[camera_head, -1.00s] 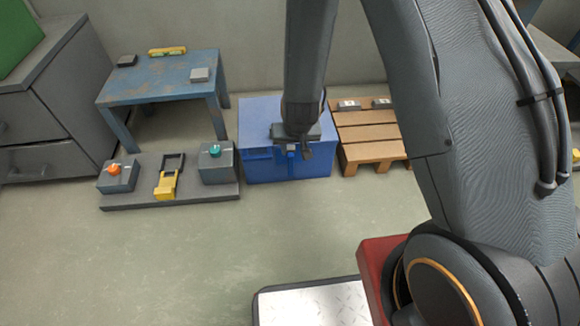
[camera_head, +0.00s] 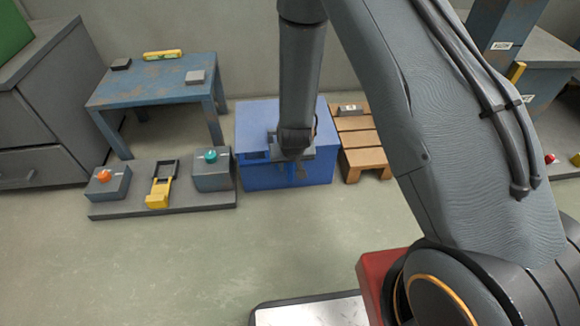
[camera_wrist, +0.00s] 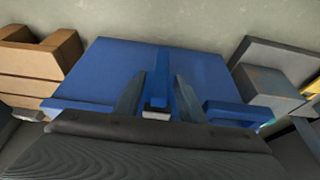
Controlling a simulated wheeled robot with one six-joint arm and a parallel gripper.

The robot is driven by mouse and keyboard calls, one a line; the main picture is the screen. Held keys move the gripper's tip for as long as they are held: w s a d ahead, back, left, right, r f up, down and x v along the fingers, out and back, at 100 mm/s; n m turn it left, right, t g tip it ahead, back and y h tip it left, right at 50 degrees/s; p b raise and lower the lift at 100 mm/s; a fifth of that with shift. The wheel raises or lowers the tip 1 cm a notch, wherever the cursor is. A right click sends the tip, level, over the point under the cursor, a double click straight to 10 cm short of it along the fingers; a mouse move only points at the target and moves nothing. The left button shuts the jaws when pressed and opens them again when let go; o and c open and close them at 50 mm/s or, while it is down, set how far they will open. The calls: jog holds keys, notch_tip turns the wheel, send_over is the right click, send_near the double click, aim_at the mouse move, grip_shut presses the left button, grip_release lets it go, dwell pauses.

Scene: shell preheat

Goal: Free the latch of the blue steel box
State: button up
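The blue steel box (camera_head: 252,116) stands on the floor against the wall, right of the blue table. My gripper (camera_head: 297,172) is at its front face, and my wrist hides part of the lid edge and front. In the wrist view, the box (camera_wrist: 95,75) fills the middle. A narrow blue upright strip (camera_wrist: 162,72), apparently part of the latch, shows between my fingers, with a small pale block (camera_wrist: 156,113) at its near end. My gripper also shows there (camera_wrist: 159,80), its fingers apart on either side of the strip. I cannot tell whether either finger touches it.
A grey board (camera_head: 135,208) left of the box carries an orange-button box (camera_head: 112,186), a yellow handle (camera_head: 158,196) and a teal-button box (camera_head: 212,176). A wooden pallet (camera_head: 358,140) stands close on the right.

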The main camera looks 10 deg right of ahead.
grip_shut()
